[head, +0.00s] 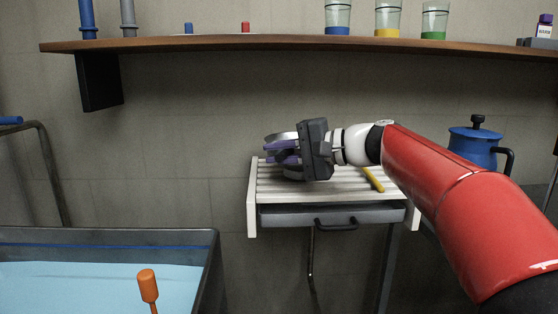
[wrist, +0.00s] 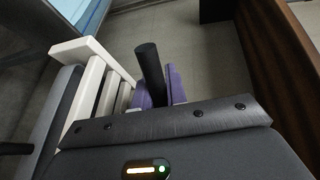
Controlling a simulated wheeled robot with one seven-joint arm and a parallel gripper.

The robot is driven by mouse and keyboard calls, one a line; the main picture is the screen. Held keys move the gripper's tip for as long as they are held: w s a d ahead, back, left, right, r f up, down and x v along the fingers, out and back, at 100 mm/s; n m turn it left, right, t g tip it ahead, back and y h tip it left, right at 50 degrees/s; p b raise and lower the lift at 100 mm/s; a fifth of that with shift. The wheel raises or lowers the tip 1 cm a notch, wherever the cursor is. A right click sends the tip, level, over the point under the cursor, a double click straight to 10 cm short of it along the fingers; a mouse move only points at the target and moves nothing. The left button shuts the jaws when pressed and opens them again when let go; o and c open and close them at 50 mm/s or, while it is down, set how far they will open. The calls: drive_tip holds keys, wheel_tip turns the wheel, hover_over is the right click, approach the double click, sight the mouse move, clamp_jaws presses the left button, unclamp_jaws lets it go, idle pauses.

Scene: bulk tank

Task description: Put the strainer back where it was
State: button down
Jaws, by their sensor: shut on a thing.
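My gripper (head: 284,152) is over the left part of a white slatted rack (head: 340,184), its purple fingers pointing left. It is shut on the strainer (head: 280,137), whose silvery, rounded parts show above and below the fingers. In the wrist view a black handle (wrist: 149,62) stands up between the purple fingers of my gripper (wrist: 161,88). The fingers and the gripper body hide much of the strainer. I cannot tell whether it touches the slats.
A yellow stick (head: 373,179) lies on the rack's right part. A grey drawer (head: 300,217) is under it. A blue lidded pot (head: 474,147) stands to the right. A tank of light-blue liquid (head: 216,262), with an orange-handled tool (head: 148,286), is lower left. A wooden shelf (head: 200,43) runs above.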

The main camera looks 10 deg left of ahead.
drive_tip(key=shift+f, duration=0.3)
drive_tip(key=shift+f, duration=0.2)
drive_tip(key=c, duration=1.4)
unclamp_jaws()
drive_tip(key=shift+r, duration=0.1)
